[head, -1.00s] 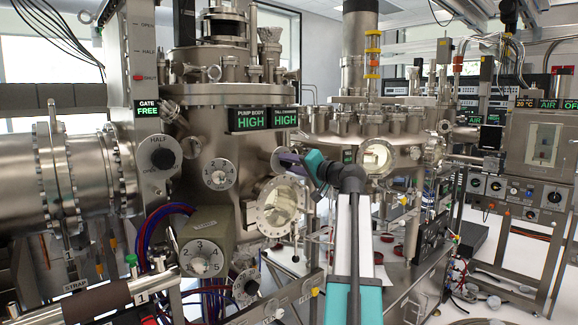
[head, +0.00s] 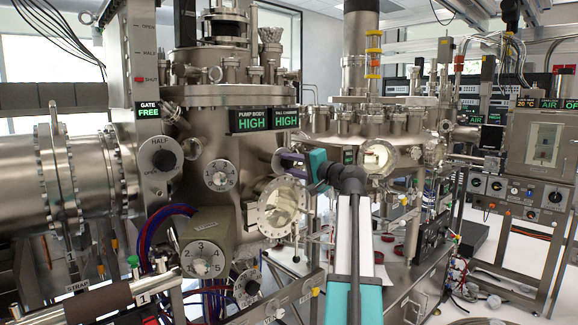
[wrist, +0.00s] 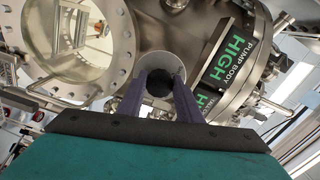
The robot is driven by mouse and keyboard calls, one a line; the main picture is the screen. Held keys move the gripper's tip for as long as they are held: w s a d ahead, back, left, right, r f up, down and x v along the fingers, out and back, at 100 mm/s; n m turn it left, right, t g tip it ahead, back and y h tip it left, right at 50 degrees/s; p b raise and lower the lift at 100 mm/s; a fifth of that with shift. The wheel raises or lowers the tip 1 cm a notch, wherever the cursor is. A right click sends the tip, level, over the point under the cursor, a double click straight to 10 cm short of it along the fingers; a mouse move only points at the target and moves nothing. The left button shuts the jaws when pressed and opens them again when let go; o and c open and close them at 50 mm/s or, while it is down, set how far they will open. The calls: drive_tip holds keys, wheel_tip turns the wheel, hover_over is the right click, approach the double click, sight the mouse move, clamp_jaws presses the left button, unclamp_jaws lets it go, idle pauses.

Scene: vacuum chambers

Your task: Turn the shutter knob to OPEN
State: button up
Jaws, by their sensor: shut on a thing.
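My gripper (head: 284,159) reaches left from my teal arm to the side of the steel chamber, just above the round glass viewport (head: 279,207). In the wrist view, my gripper (wrist: 160,82) has its two purple fingers shut on a dark round knob (wrist: 158,85), one on each side. The knob sits in front of a pale grey round plate (wrist: 160,59). The plate's markings are not readable, so I cannot tell which setting the knob points to. In the head view my fingers mostly hide the knob.
The viewport flange (wrist: 80,45) is close beside my fingers, and the PUMP BODY display (wrist: 230,60) is on their other side. A HALF/OPEN dial (head: 163,160) and numbered dials (head: 220,175) (head: 202,263) are further left. A second chamber (head: 375,130) stands to the right.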

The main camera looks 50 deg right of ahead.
drive_tip(key=o, duration=1)
drive_tip(key=shift+r, duration=0.15)
drive_tip(key=shift+o, duration=0.2)
drive_tip(key=shift+s, duration=0.1)
drive_tip(key=s+b, duration=0.4)
drive_tip(key=s, duration=0.9)
drive_tip(key=shift+s+a, duration=0.3)
drive_tip(key=shift+a, duration=0.15)
